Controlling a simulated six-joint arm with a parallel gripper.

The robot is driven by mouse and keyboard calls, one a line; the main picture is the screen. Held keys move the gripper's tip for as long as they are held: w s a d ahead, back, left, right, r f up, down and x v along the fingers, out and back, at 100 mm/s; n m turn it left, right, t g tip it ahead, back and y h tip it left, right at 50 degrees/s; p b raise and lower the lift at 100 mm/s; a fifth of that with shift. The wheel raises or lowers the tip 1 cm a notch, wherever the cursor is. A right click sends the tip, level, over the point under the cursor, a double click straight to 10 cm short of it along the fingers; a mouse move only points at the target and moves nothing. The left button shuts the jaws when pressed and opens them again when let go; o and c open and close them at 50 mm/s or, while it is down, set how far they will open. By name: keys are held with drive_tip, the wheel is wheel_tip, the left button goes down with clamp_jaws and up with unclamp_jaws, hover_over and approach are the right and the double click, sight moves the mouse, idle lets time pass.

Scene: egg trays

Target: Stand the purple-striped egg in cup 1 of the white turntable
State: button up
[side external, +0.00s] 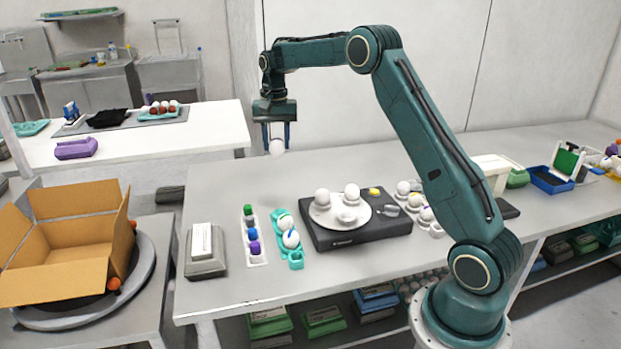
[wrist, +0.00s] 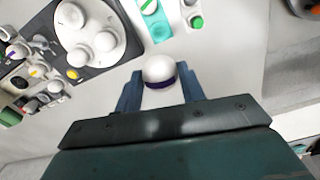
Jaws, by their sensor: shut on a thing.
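My gripper (side external: 277,143) is shut on the purple-striped egg (side external: 277,148), held high above the table behind and left of the turntable. In the wrist view, the egg (wrist: 158,70) sits between the fingertips, with its purple band showing near the fingers. The white turntable (side external: 326,222) is a round plate on a dark base. The turntable (wrist: 92,22) is at upper left in the wrist view. No cup number is readable.
A teal tray (side external: 296,262) with striped eggs and a white tray (side external: 257,259) with coloured items stand left of the turntable's dark base (side external: 345,238). More eggs (side external: 404,188) stand to its right. A grey block (side external: 206,265) is at far left.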

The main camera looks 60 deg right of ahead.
drive_tip(key=shift+s, duration=0.1)
idle(0.4)
drive_tip(key=shift+s+d+f, duration=0.2)
drive_tip(key=shift+s+d, duration=0.05)
drive_tip(key=shift+s, duration=0.15)
drive_tip(key=s+d+f, duration=0.1)
drive_tip(key=s+f, duration=0.2)
drive_tip(key=s, duration=0.6)
drive_tip(key=s+d+f, duration=0.1)
drive_tip(key=s+f, duration=0.3)
drive_tip(key=s, duration=0.6)
drive_tip(key=shift+s, duration=0.15)
drive_tip(key=shift+f, duration=0.2)
drive_tip(key=shift+f, duration=3)
drive_tip(key=shift+f, duration=0.6)
